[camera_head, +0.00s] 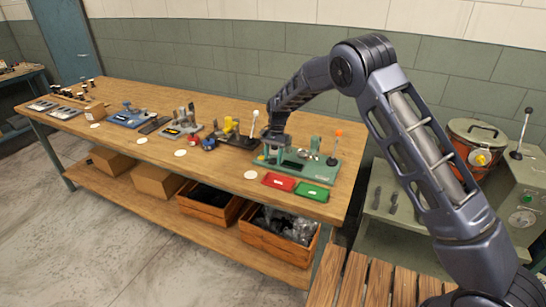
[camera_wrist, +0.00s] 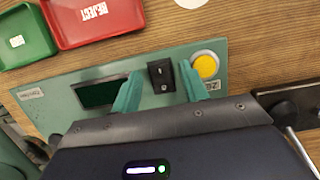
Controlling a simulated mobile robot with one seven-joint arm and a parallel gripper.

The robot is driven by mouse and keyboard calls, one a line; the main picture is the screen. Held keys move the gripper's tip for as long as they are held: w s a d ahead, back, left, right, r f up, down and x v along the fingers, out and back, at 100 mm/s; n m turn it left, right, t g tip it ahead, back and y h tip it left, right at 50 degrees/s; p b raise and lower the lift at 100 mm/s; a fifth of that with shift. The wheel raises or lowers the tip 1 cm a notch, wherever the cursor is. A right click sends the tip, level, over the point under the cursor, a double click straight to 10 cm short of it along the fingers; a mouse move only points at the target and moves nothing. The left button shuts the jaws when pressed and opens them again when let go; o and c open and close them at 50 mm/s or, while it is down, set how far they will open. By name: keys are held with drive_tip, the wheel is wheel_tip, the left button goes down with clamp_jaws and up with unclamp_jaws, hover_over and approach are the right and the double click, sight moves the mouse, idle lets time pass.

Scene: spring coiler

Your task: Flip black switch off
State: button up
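The black switch (camera_wrist: 161,76) is a small rocker with white marks on the green panel of the spring coiler (camera_wrist: 65,88). In the wrist view it shows between the two teal fingertips of my gripper (camera_wrist: 158,84). The fingers are apart, one on each side of the switch, with nothing seen held. I cannot tell if they touch the panel. In the head view my gripper (camera_head: 276,138) is over the left part of the green coiler (camera_head: 318,172), and the switch is not made out there.
A round yellow button (camera_wrist: 206,66) sits right of the switch, and a dark display (camera_wrist: 100,93) is left of it. A red REJECT tray (camera_head: 279,182) and a green tray (camera_head: 310,191) lie at the bench's front edge. Other devices stand farther left along the wooden bench (camera_head: 222,166).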

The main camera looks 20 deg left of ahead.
sight(275, 159)
drive_tip(key=v, duration=1.1)
idle(0.5)
